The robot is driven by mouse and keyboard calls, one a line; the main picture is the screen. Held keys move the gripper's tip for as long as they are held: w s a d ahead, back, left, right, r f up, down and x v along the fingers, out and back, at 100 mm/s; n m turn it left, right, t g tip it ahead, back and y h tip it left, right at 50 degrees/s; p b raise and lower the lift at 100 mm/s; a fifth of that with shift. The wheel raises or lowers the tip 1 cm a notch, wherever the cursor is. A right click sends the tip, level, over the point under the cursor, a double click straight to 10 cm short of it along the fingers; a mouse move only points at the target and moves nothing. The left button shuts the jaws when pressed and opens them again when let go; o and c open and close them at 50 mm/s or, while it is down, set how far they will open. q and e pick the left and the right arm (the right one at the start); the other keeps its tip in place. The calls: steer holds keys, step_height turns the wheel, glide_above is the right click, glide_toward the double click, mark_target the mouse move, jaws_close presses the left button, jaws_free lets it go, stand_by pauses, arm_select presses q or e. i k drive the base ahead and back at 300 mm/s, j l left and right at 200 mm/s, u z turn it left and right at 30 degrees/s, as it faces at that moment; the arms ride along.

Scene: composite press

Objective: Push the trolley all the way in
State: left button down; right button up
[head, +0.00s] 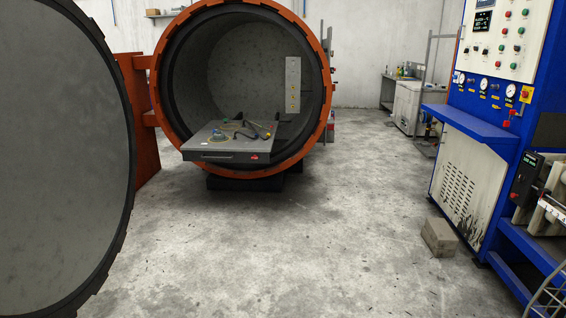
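The trolley (200,145) is a flat grey platform in the mouth of the round orange-rimmed chamber (327,75). The chamber's big round door (65,150) stands swung open at the left. Neither of my grippers shows in the head view.
A blue control cabinet (465,125) with gauges and buttons stands at the right, with a cardboard-coloured block (439,237) on the floor by it. The open door fills the left side. The concrete floor (290,250) before the trolley is clear.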

mark_target(241, 149)
steer(key=i, duration=2.85)
steer(key=i+l+u, duration=0.1)
steer(key=i, duration=1.35)
